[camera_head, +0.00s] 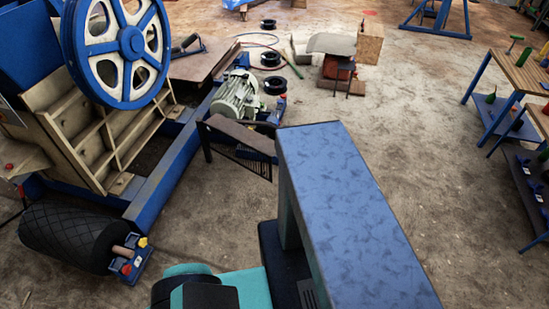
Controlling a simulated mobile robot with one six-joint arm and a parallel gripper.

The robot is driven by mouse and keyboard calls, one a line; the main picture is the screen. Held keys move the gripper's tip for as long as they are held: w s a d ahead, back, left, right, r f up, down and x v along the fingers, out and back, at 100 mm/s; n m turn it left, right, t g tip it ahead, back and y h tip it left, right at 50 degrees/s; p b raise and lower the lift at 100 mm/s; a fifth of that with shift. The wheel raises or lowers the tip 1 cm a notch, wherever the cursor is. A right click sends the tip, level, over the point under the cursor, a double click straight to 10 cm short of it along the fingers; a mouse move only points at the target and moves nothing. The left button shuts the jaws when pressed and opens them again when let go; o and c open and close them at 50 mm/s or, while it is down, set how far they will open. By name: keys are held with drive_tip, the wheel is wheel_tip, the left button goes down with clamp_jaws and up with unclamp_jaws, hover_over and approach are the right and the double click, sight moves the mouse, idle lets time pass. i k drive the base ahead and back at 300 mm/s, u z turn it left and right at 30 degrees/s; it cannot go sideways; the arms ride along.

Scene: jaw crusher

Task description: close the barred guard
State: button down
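A dark barred panel with a brown top edge, which looks like the barred guard (240,150), stands in the middle of the view beside the blue frame of the jaw crusher (88,125). It sits just in front of the grey motor (237,97) and juts out to the right of the frame. Its right end reaches close to a large blue-grey block in the foreground. I cannot tell its hinge or latch from here. Teal and black parts of my arm show at the bottom centre. My gripper is not in view.
A blue spoked flywheel (117,45) rises at the upper left. A black ribbed roller (68,237) lies low at the left, near red and yellow buttons (134,256). Workbenches (520,72) stand at the right. The concrete floor between is largely clear.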

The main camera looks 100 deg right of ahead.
sight(260, 143)
drive_tip(key=u, duration=0.7)
drive_tip(key=k, duration=0.2)
drive_tip(key=z, duration=2.25)
drive_tip(key=i, duration=1)
drive_tip(key=z, duration=0.1)
drive_tip(key=k, duration=0.55)
